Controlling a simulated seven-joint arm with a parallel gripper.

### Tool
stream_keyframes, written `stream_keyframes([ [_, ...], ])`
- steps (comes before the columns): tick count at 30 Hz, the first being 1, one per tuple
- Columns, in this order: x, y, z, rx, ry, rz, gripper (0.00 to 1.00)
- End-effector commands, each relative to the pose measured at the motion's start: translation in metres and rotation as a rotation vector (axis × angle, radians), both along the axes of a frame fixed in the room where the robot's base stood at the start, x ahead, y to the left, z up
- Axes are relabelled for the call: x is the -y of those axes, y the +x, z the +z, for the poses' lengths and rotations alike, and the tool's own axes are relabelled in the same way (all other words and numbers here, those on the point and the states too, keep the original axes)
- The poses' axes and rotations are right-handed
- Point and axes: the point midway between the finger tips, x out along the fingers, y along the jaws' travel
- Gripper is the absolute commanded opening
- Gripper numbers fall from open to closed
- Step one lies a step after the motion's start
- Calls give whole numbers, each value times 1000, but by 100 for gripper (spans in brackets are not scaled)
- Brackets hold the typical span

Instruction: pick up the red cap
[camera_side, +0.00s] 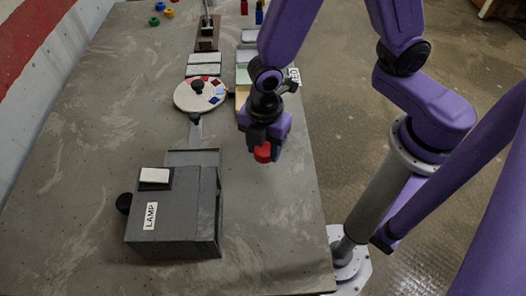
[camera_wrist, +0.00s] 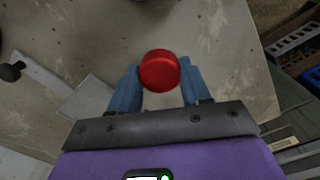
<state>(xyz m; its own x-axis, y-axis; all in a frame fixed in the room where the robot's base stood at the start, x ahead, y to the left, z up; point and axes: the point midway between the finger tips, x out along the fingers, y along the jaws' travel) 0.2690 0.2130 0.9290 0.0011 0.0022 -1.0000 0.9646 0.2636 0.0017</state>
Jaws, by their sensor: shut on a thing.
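The red cap (camera_wrist: 160,70) is a short round cap held between the two blue fingers of my gripper (camera_wrist: 158,88) in the wrist view. My gripper is shut on it, with one finger on each side. In the side view the red cap (camera_side: 263,153) shows at the lower end of my gripper (camera_side: 268,148). It appears to be above the grey table, right of the lamp box, but the exact height cannot be told. The fingers partly hide its sides.
A grey box marked LAMP (camera_side: 175,215) stands at the front left of the table (camera_side: 270,250). Behind it is a round disc with coloured patches (camera_side: 187,97). Small coloured rings (camera_side: 160,6) lie at the back. The table's front right is clear.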

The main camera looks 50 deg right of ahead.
Motion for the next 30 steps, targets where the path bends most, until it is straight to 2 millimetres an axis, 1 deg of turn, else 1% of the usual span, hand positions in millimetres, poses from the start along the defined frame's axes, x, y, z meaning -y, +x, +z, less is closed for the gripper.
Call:
stream_keyframes([
  [1,4,-6,8,1,1,2,30],
  [12,31,-40,59,1,3,3,30],
  [19,59,-74,76,0,2,5,30],
  [30,79,-99,90,-1,0,2,30],
])
